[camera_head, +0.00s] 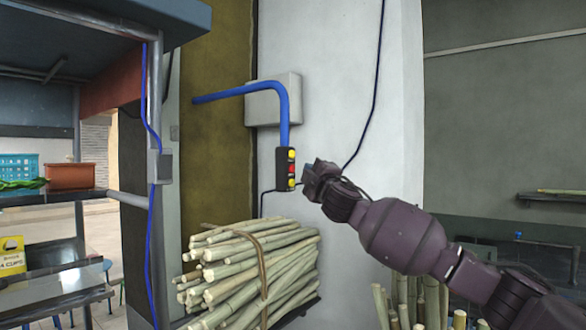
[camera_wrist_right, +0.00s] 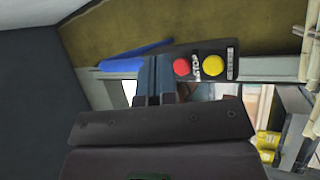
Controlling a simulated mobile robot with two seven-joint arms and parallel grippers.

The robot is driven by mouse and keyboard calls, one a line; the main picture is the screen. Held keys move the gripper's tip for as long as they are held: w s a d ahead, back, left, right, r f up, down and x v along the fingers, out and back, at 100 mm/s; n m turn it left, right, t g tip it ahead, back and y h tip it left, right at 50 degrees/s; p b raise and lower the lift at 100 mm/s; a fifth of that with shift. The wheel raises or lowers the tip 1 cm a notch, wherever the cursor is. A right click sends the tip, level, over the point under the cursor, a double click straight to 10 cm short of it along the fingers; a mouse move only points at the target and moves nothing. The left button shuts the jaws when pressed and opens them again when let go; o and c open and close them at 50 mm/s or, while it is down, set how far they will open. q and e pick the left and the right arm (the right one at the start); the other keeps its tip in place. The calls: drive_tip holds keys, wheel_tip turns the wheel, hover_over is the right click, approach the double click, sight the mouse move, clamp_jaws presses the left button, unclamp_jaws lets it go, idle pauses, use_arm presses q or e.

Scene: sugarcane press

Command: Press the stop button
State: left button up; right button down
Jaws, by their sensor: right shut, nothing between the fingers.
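The dark button box (camera_head: 279,168) hangs at the end of a blue pipe, with a red button (camera_head: 291,169) between two yellow ones. In the right wrist view the box (camera_wrist_right: 240,52) lies sideways. The red button (camera_wrist_right: 182,67) and one yellow button (camera_wrist_right: 213,65) show, with a STOP label (camera_wrist_right: 196,66) between them. My right gripper (camera_head: 307,180) is just right of the box; contact is unclear. Its shut, empty fingers (camera_wrist_right: 155,78) also show in the wrist view, beside the red button and covering the box's end there. My left gripper is out of view.
The blue pipe (camera_head: 240,91) comes from the left to a grey wall box (camera_head: 273,102). A tied bundle of sugarcane (camera_head: 245,270) lies below the button box. More cane stands under my right arm. A thin cable hangs on the white wall (camera_head: 340,90).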

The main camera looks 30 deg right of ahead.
drive_tip(key=shift+w+a, duration=0.25)
drive_tip(key=shift+w, duration=0.35)
drive_tip(key=shift+w+a, duration=0.1)
drive_tip(key=shift+w, duration=0.05)
idle(1.7)
drive_tip(key=shift+w+a, duration=0.1)
drive_tip(key=shift+w, duration=0.15)
drive_tip(key=shift+w+a+p, duration=0.15)
drive_tip(key=shift+w+p, duration=0.2)
drive_tip(key=shift+w, duration=0.05)
idle(0.9)
drive_tip(key=shift+s, duration=0.1)
drive_tip(key=shift+s+d, duration=0.35)
drive_tip(key=shift+s, duration=0.35)
drive_tip(key=s, duration=0.1)
drive_tip(key=s+d, duration=0.1)
drive_tip(key=s, duration=0.2)
drive_tip(key=shift+s+d, duration=0.3)
drive_tip(key=shift+d, duration=0.1)
idle(0.3)
